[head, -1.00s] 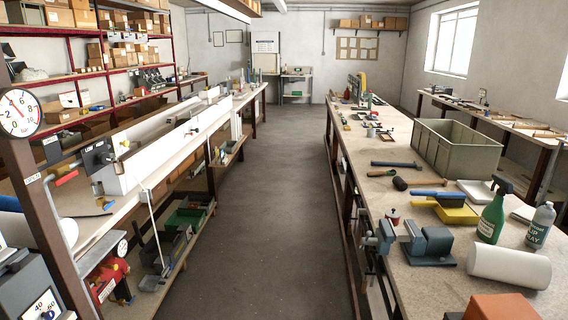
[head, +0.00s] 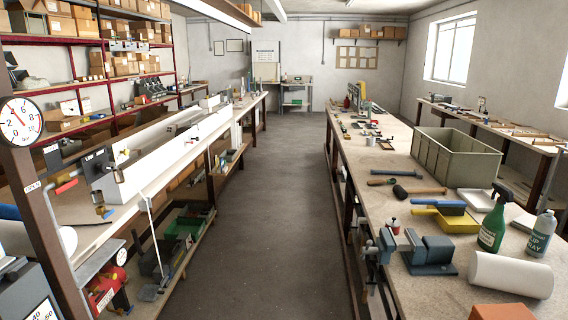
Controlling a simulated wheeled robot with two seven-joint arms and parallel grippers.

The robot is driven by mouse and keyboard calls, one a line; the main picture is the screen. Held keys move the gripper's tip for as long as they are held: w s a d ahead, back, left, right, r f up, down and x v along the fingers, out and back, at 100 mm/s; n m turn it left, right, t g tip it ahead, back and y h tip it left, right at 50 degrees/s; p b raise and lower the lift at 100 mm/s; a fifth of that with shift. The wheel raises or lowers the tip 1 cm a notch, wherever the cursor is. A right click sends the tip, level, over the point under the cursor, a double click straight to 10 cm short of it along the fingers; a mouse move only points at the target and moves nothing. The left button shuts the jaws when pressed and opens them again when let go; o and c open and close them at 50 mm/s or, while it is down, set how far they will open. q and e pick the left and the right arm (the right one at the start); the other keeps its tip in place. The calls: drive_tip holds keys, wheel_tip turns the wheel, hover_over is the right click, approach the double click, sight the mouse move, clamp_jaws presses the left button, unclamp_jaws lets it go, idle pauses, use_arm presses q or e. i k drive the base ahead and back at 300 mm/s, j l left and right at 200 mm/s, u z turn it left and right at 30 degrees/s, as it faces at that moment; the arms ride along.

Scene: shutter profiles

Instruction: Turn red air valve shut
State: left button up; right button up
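The red air valve's lever (head: 66,187) shows at the left in the head view, beside the brown post. It lies nearly level, tilted slightly up to the right. A white label reading OPEN (head: 32,187) is on the post next to it. A round white pressure gauge (head: 20,121) with a red needle is mounted higher on the post; its needle points up and to the left. Neither of my grippers shows in this view.
A long workbench (head: 85,236) with a white profile (head: 150,172) runs along the left. Red machinery (head: 110,284) sits below it. The right bench (head: 412,172) holds a vise (head: 428,249), bottles and a crate (head: 455,156). The aisle floor (head: 270,220) between is clear.

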sight(69, 183)
drive_tip(key=u, duration=1.8)
